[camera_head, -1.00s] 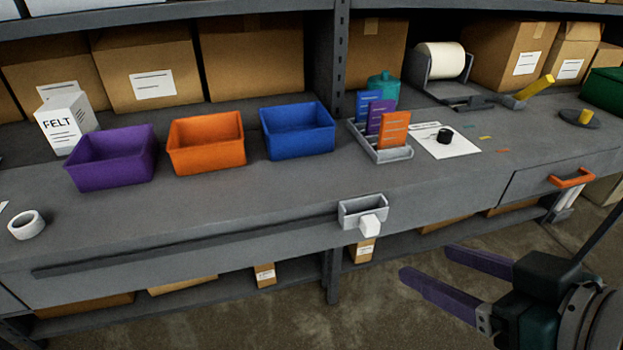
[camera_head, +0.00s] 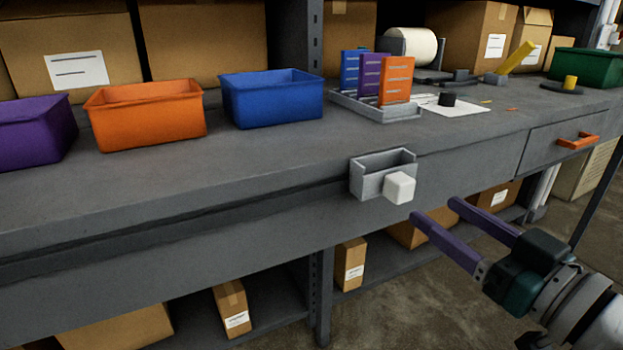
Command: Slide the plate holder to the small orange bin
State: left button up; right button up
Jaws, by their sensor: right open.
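The plate holder (camera_head: 380,178) looks like a small grey open-topped box with a white knob (camera_head: 399,188) on its front. It sits at the bench's front edge, at the right end of a dark slot. The small orange bin (camera_head: 150,128) stands on the bench to the left, between the purple and blue bins. My right gripper (camera_head: 436,208), with two purple fingers, is open and empty. Its fingertips are just right of and slightly below the knob, and I see a gap between them. My left gripper is out of view.
The dark slot (camera_head: 180,220) runs left along the bench front. A blue bin (camera_head: 272,103) and a purple bin (camera_head: 35,135) flank the orange one. A rack (camera_head: 375,110) of coloured cards stands behind the holder. A drawer with an orange handle (camera_head: 577,142) is at right.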

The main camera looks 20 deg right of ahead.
aim_at(408, 191)
jog(key=w, duration=0.2)
jog(key=w+b, duration=0.1)
jog(key=w, duration=0.4)
jog(key=shift+w+a, duration=0.1)
jog(key=shift+a, duration=0.2)
grip_shut()
dwell(1.0)
